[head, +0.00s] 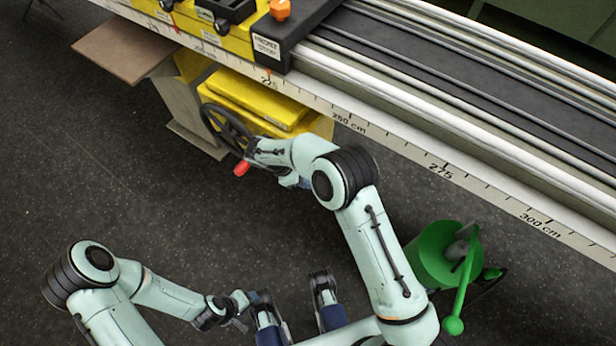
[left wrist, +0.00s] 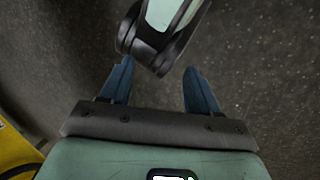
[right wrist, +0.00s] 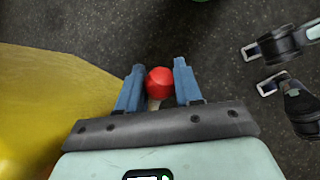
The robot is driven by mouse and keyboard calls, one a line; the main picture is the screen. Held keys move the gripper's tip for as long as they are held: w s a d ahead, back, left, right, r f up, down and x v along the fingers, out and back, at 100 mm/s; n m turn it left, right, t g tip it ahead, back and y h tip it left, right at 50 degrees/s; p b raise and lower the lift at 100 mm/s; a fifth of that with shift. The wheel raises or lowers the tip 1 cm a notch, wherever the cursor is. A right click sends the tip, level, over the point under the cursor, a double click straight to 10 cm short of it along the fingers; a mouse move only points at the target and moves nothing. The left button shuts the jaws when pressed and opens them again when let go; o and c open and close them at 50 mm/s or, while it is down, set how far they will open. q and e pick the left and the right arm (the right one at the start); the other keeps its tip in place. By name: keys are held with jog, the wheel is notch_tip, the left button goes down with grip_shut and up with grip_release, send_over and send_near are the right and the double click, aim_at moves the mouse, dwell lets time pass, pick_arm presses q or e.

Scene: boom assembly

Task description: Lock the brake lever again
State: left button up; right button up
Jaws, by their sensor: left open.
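A red knob (head: 241,168) shows beside the black handwheel (head: 222,128) on the yellow box (head: 265,100) under the rail. I cannot tell whether it belongs to the wheel or to a separate brake lever. In the right wrist view the red knob (right wrist: 159,80) sits between the blue fingers of my right gripper (right wrist: 159,68), which close in on both its sides. Its stem is mostly hidden. My left gripper (head: 248,306) is open and empty, low over the floor near my base. In the left wrist view its fingers (left wrist: 157,75) stand apart.
A long rail with a centimetre scale (head: 435,170) crosses above the yellow box. A carriage (head: 240,30) with an orange knob (head: 280,9) sits on it. A green cylinder (head: 432,255) with a green ball-ended lever (head: 461,290) stands at right. Dark floor at left is clear.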

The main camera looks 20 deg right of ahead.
jog(key=shift+o, duration=1.4)
jog(key=shift+r, duration=0.1)
pick_arm(q)
jog(key=s+r+p, duration=0.1)
jog(key=s+d+r+p, duration=0.1)
jog(key=shift+s+d+r+g+h, duration=0.15)
jog(key=shift+s+g+h, duration=0.15)
jog(key=shift+s+g, duration=0.1)
pick_arm(e)
jog(key=v, duration=1.3)
jog(key=shift+a, duration=0.15)
